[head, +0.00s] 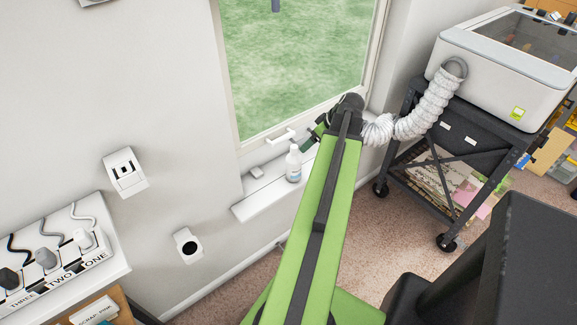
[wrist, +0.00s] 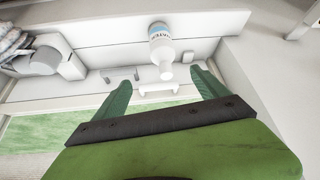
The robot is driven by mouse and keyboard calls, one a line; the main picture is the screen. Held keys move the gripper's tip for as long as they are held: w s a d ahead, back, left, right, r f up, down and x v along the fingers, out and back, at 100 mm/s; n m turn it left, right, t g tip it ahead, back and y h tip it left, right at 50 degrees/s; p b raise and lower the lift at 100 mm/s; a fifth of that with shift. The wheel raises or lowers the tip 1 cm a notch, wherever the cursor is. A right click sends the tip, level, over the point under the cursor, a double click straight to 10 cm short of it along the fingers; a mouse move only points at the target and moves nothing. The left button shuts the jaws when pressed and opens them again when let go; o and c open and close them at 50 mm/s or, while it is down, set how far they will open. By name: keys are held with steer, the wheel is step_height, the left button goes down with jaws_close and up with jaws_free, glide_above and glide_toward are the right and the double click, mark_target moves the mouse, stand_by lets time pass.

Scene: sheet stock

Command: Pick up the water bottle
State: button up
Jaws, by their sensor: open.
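The water bottle (head: 293,166) is small and white with a pale blue label. It stands upright on the white window sill in the head view. In the wrist view, which looks upside down, the bottle (wrist: 161,43) shows beyond the fingertips, its cap end towards me. My gripper (wrist: 160,78) is open and empty, its two green fingers spread apart on either side of the line to the bottle. In the head view my gripper (head: 312,138) is at the far end of my green arm, just right of the bottle and partly hidden.
The white sill (head: 252,205) runs below the window, with a small light object (head: 257,171) left of the bottle. The window handle (head: 281,137) is close behind. A white ribbed hose (head: 425,112) runs from a machine (head: 500,75) on a black cart towards the sill, right of my gripper.

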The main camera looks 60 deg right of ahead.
mark_target(297, 154)
steer(key=b+x, duration=0.3)
steer(key=x, duration=0.1)
steer(key=b+x, duration=0.7)
steer(key=x, duration=0.1)
steer(key=shift+w+a+f+b, duration=0.2)
steer(key=shift+a+f+b, duration=0.05)
steer(key=shift+f+b, duration=0.15)
steer(key=shift+w+r, duration=0.1)
steer(key=shift+r, duration=0.05)
steer(key=f+b, duration=0.2)
steer(key=w+f+b, duration=0.1)
steer(key=f+b, duration=0.1)
steer(key=shift+w+f+b, duration=0.15)
steer(key=shift+f+b, duration=0.15)
steer(key=shift+f, duration=0.05)
steer(key=shift+w+f, duration=0.2)
steer(key=shift+w, duration=0.05)
steer(key=shift+r, duration=0.2)
jaws_close()
